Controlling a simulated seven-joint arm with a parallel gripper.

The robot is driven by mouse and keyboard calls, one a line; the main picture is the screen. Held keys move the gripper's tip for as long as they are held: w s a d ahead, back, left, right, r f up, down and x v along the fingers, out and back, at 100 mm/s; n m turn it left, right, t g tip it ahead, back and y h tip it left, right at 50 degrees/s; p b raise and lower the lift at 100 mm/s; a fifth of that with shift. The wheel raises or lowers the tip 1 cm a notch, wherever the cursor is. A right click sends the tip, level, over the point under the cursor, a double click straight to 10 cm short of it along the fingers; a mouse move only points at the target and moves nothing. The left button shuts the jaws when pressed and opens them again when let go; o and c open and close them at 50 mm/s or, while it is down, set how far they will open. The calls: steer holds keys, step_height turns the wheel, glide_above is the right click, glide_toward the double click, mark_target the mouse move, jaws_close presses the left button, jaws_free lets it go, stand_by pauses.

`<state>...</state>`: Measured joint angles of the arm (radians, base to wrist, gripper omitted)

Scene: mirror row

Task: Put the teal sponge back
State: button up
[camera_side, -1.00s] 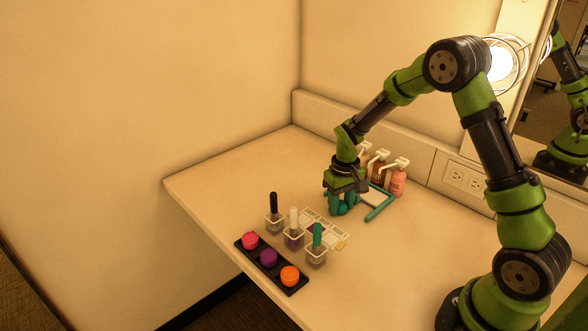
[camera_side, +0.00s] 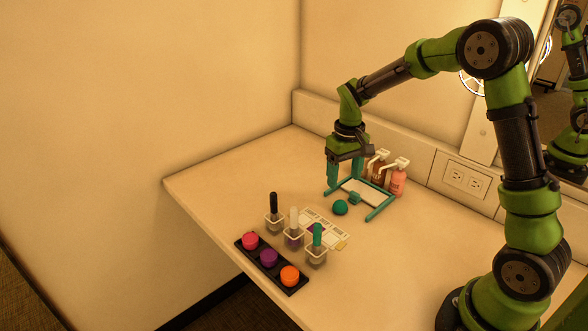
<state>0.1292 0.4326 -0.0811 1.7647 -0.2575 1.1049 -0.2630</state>
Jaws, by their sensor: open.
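The teal sponge (camera_side: 340,207) is a small rounded piece resting on the table, just in front of a teal frame (camera_side: 379,211) with a pale panel inside. My gripper (camera_side: 346,176) is open and empty, pointing down. It is above the table, over the back left part of the teal frame, behind and above the sponge. The sponge is apart from the fingers and fully in view.
A black tray (camera_side: 263,247) holds pink, purple and orange round pieces. Several clear cups with handled tools (camera_side: 294,237) stand behind it, beside a palette card (camera_side: 329,226). Pump bottles (camera_side: 398,180) stand by the back wall. The table's left part is clear.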

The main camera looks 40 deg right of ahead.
steer(key=s+a+r+t+y, duration=0.1)
steer(key=s+a+r+t, duration=0.1)
steer(key=s+a+r, duration=0.3)
steer(key=s+a+r+t, duration=0.2)
steer(key=s+r, duration=0.1)
steer(key=r, duration=0.5)
steer(key=s+a+r+t, duration=0.1)
steer(key=s+a, duration=0.1)
steer(key=s, duration=0.3)
steer(key=s+a+m+t+y, duration=0.1)
steer(key=s+a+t, duration=0.1)
steer(key=s, duration=0.3)
steer(key=shift+a+r, duration=0.25)
steer(key=shift+r, duration=0.1)
